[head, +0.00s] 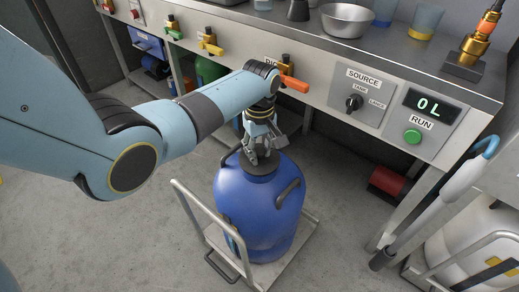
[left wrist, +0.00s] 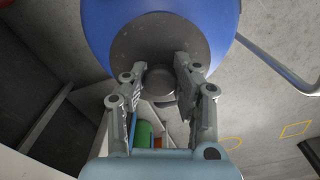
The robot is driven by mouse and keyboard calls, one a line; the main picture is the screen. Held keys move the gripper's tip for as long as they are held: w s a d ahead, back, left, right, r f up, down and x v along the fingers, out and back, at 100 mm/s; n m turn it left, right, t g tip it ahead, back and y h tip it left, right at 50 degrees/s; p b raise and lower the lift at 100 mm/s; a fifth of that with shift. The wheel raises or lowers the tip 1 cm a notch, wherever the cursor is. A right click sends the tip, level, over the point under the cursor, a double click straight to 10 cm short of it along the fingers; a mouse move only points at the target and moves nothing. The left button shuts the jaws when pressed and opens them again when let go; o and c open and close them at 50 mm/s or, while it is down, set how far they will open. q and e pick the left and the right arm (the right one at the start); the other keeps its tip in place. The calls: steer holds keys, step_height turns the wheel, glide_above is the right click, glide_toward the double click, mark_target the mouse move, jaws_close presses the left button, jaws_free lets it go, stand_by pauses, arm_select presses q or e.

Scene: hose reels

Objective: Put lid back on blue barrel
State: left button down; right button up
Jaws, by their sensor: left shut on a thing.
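The blue barrel (head: 257,207) stands upright on a cart in the head view, with a dark handle on its upper right side. The dark round lid (head: 258,165) is at the barrel's top; the left wrist view shows the lid (left wrist: 150,37) in front of the blue barrel (left wrist: 95,25). My left gripper (head: 260,153) is above the barrel's mouth, pointing down. In the left wrist view its fingers (left wrist: 162,75) are shut on the lid's knob (left wrist: 158,80). I cannot tell whether the lid is fully seated. My right gripper is not in view.
The cart (head: 285,250) has a raised rail at its left. A metal bench with a control panel (head: 361,90) runs behind the barrel, with a metal bowl (head: 346,20) on top. A white container (head: 480,245) stands at right. Bare floor lies left.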

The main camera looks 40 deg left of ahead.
arm_select(q)
steer(key=shift+p, duration=0.3)
stand_by(0.6)
steer(key=shift+c, duration=2.3)
jaws_free()
